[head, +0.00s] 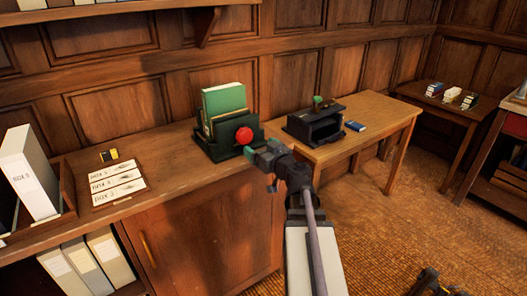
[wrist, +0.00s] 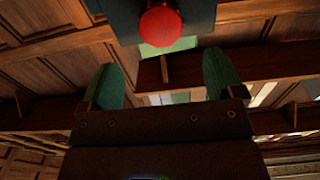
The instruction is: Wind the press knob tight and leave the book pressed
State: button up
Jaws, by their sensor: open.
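The book press is a dark green frame (head: 223,147) on the wooden counter at centre in the head view. A green book (head: 225,101) stands upright in it. Its round red knob (head: 244,135) faces outward on the front; the knob also shows at the top of the wrist view (wrist: 163,25). My gripper (head: 257,153) is close to the knob, a little below and to its right in the head view. In the wrist view my gripper (wrist: 161,80) has its green fingers wide apart with nothing between them. The knob lies beyond the fingertips. How tightly the book is clamped cannot be told.
A black device with a green top (head: 315,121) and a blue book (head: 355,126) are on the side table to the right. Counter between boxes and press is clear.

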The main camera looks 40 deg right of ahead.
aim_at(247, 138)
jog(key=w, duration=1)
jog(key=shift+s, duration=0.1)
